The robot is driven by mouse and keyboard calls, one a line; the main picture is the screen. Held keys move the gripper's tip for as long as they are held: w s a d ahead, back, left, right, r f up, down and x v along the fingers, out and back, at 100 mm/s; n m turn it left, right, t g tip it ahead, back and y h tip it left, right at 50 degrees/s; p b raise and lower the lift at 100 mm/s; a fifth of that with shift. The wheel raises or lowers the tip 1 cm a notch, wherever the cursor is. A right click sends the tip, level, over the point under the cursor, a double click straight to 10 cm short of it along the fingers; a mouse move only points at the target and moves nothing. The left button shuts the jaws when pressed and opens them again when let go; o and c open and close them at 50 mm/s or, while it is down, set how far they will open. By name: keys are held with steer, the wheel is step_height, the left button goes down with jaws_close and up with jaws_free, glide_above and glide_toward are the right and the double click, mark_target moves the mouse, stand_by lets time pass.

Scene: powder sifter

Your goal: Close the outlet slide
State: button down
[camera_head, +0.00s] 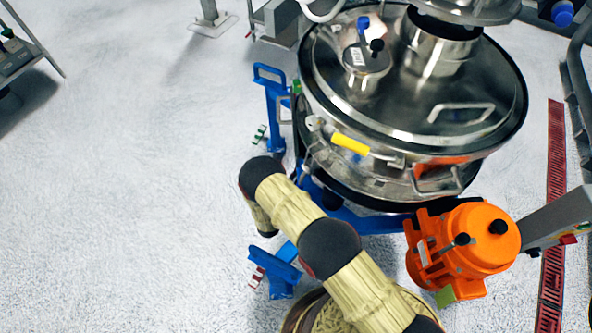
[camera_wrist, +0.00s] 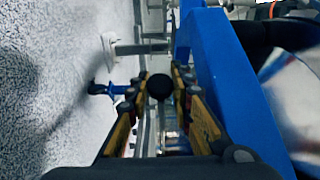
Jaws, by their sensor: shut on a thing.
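My gripper (camera_wrist: 160,80) shows in the wrist view with its two yellow and black fingers on either side of a round black knob (camera_wrist: 159,88). It is shut on this knob. The knob looks like the handle of the outlet slide, but the slide plate and the outlet cannot be made out. In the head view my arm reaches down at the left of the steel sifter (camera_head: 415,85), and my gripper is hidden below my wrist. How far the slide stands open cannot be told.
A blue frame leg (camera_wrist: 225,75) runs close to the right of my gripper in the wrist view. In the head view, an orange motor (camera_head: 470,245) sits at the sifter's lower right. Blue feet (camera_head: 277,270) stand near my arm.

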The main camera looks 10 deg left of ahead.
steer(key=shift+d+f, duration=0.1)
steer(key=shift+d, duration=0.15)
steer(key=c, duration=1.6)
jaws_free()
steer(key=shift+o, duration=0.2)
